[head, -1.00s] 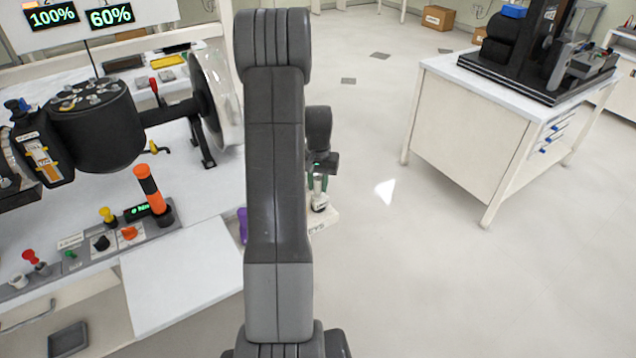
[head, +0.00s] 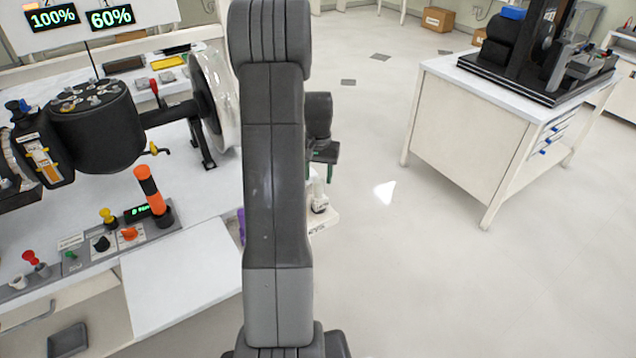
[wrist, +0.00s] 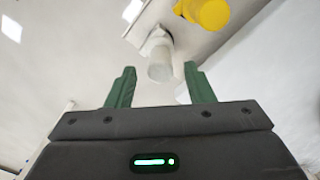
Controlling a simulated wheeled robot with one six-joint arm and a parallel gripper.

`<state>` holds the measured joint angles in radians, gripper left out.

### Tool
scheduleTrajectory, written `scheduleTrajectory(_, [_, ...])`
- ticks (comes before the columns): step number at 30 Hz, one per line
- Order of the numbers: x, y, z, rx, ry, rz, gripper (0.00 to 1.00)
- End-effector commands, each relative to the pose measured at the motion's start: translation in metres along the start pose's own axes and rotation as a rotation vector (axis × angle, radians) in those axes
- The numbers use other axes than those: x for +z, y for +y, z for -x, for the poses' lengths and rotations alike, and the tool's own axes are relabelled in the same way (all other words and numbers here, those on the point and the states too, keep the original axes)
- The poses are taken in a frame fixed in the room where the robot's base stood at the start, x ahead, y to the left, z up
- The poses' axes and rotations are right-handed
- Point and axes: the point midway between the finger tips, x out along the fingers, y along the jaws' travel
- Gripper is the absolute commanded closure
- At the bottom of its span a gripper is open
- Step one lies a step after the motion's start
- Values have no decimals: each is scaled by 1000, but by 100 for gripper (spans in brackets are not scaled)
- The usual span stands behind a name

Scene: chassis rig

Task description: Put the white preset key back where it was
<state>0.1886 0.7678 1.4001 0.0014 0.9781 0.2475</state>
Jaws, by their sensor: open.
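A white cylinder that looks like the white preset key (wrist: 160,62) stands in a pale collar on a light ledge in the wrist view. In the head view the white key (head: 319,196) shows just right of my arm, at the ledge's edge. My gripper (head: 320,174) is open above it, its green fingers pointing down. In the wrist view my gripper (wrist: 160,72) has the white key's end in line with the gap between its fingers, with space on both sides. I cannot tell how deep the key sits in its collar.
A yellow knob (wrist: 207,12) is close to the right finger in the wrist view. A purple item (head: 241,222) is partly hidden by my arm. The control panel (head: 75,265) lies left, with an orange-black handle (head: 152,190). Open floor lies right, before a white cabinet (head: 470,140).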

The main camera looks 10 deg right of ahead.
Motion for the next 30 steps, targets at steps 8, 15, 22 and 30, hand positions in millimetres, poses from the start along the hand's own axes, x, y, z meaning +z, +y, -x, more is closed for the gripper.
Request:
scheduleTrajectory(8, [-1,0,59,-1,4,0,52])
scheduleTrajectory(15, [0,0,80,0,1,0,52])
scheduleTrajectory(22, [0,0,81,0,0,0,52])
scheduleTrajectory(30, [0,0,71,1,-3,0,52])
